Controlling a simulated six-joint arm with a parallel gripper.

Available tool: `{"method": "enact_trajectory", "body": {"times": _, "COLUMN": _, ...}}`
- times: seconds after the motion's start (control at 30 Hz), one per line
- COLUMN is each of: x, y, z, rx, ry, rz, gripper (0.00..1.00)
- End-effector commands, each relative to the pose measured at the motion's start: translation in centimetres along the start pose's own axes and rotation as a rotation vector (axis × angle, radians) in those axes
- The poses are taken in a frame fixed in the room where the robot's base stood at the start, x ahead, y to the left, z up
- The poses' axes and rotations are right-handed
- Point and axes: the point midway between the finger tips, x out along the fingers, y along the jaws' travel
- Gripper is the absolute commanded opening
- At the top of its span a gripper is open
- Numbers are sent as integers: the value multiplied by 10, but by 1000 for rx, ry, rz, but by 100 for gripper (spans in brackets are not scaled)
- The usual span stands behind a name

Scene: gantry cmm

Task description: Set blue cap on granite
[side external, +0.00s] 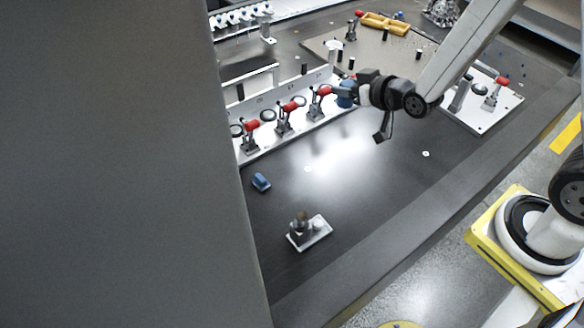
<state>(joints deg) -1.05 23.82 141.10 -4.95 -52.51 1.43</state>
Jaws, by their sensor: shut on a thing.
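My gripper (352,90) is over the far side of the work, beside the row of red-handled clamps. It is shut on a blue piece (345,101), which looks like the blue cap and is partly hidden by the fingers. I cannot tell whether the piece is clear of the clamp fixture behind it. The dark granite surface (385,205) spreads in front of and below my gripper. A second blue piece (261,182) lies on the granite at the left.
A light rail with red-handled clamps (290,107) runs along the left. A small metal block on a plate (309,232) stands near the front. A white plate with another clamp (492,100) lies right. The middle granite is clear.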

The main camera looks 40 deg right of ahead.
Motion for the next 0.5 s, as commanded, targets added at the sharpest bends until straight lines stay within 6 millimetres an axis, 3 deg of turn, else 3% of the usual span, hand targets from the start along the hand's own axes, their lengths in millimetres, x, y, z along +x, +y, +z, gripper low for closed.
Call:
{"method": "enact_trajectory", "body": {"times": 0.2, "x": -6, "y": 18, "z": -8, "rx": 33, "ry": 0, "rz": 79, "gripper": 0}}
{"method": "enact_trajectory", "body": {"times": 0.5, "x": -6, "y": 18, "z": -7, "rx": 31, "ry": -2, "rz": 78, "gripper": 0}}
